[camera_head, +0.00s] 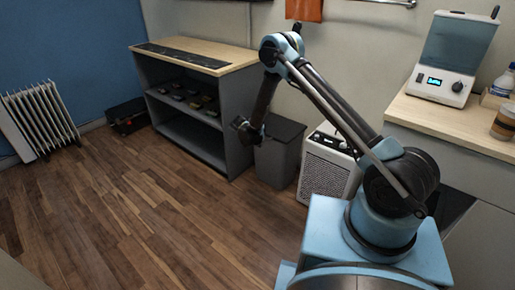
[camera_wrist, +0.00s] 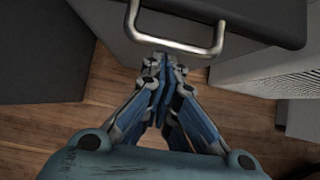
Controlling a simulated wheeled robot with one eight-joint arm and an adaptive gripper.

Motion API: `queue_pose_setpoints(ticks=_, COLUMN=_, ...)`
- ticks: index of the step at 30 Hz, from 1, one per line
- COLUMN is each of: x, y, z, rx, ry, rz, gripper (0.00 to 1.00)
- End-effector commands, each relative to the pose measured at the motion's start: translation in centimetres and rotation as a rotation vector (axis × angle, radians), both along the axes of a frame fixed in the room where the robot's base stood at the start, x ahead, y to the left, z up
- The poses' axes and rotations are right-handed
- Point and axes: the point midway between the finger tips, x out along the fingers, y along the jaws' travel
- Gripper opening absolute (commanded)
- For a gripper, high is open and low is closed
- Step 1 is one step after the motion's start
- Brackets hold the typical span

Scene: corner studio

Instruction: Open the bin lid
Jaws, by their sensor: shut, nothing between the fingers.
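The grey bin (camera_head: 277,160) stands on the floor between the shelf unit and a white slatted unit. Its dark lid (camera_head: 284,130) looks closed. In the wrist view the lid (camera_wrist: 255,12) fills the top, with a metal bar handle (camera_wrist: 180,46) at its near edge. My gripper (camera_head: 243,124) is at the bin's left front in the head view. In the wrist view my gripper (camera_wrist: 160,62) is shut and empty, its fingertips close below the handle bar. I cannot tell whether they touch it.
The shelf unit (camera_head: 228,115) stands close on the bin's left, and the white slatted unit (camera_head: 325,165) close on its right. A counter (camera_head: 450,118) with an appliance (camera_head: 445,85) is at the right. The wooden floor (camera_head: 130,205) in front is clear.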

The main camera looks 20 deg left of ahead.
Motion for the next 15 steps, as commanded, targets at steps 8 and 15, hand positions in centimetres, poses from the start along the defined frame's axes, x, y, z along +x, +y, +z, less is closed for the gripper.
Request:
queue_pose_setpoints(ticks=8, x=0.27, y=-0.11, z=1.25, rx=0.0, ry=0.0, rz=0.0, gripper=0.0)
queue_pose_setpoints(ticks=15, x=0.27, y=0.46, z=1.27, rx=-0.001, ry=0.0, rz=0.001, gripper=0.0)
